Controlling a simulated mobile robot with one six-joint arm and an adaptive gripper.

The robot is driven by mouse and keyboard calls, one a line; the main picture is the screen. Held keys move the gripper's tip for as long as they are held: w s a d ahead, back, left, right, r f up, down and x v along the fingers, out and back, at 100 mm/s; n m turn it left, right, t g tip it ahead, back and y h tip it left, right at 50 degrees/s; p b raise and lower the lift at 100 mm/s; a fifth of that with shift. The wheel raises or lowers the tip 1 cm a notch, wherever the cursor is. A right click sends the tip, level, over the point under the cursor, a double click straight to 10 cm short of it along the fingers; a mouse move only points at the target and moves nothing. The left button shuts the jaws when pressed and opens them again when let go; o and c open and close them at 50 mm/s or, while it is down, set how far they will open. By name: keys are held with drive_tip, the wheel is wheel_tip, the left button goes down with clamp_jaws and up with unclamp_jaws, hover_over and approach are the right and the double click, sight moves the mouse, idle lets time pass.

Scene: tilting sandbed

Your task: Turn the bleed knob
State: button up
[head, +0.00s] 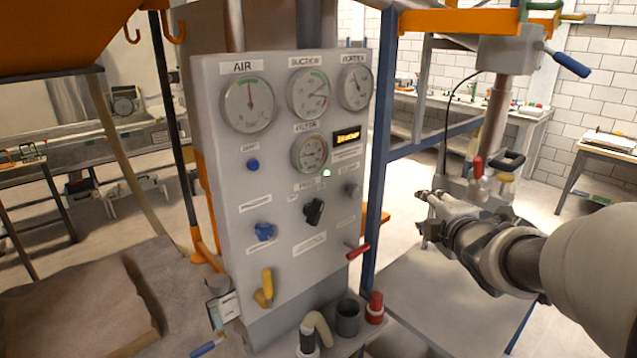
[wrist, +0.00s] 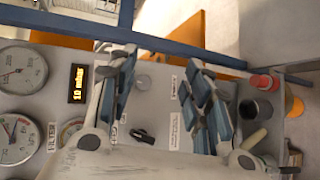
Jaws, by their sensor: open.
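A small grey knob (head: 354,189) sits on the right side of the light grey panel (head: 220,190), under a label too blurred to read surely; it may be the bleed knob. In the wrist view the grey knob (wrist: 143,80) shows between my gripper's fingers, with panel beyond them. My gripper (head: 424,212) is to the right of the panel and apart from it. In the wrist view my gripper (wrist: 160,68) is open and empty. A black knob (head: 314,211) is lower left of the grey one; it also shows in the wrist view (wrist: 143,135).
Blue knobs (head: 264,231), a yellow lever (head: 266,288) and a red-handled valve (head: 357,251) project from the panel. Gauges (head: 314,95) sit above. A blue post (head: 378,150) stands at the panel's right edge.

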drive_tip(key=shift+o, duration=0.6)
drive_tip(key=w+f+n+y, duration=0.1)
drive_tip(key=n, duration=0.1)
drive_tip(key=w+f+n+t+y, duration=0.1)
drive_tip(key=w+n, duration=0.1)
drive_tip(key=n, duration=0.1)
drive_tip(key=w+f+n+y, duration=0.1)
drive_tip(key=n+y, duration=0.1)
drive_tip(key=shift+w, duration=0.2)
drive_tip(key=n+y+b, duration=0.1)
drive_tip(key=n+y, duration=0.5)
drive_tip(key=n, duration=0.2)
approach(358, 193)
drive_tip(key=x, duration=0.8)
drive_tip(key=shift+w+a, duration=0.15)
drive_tip(key=shift+w, duration=0.05)
drive_tip(key=c, duration=1.1)
drive_tip(key=shift+o, duration=0.2)
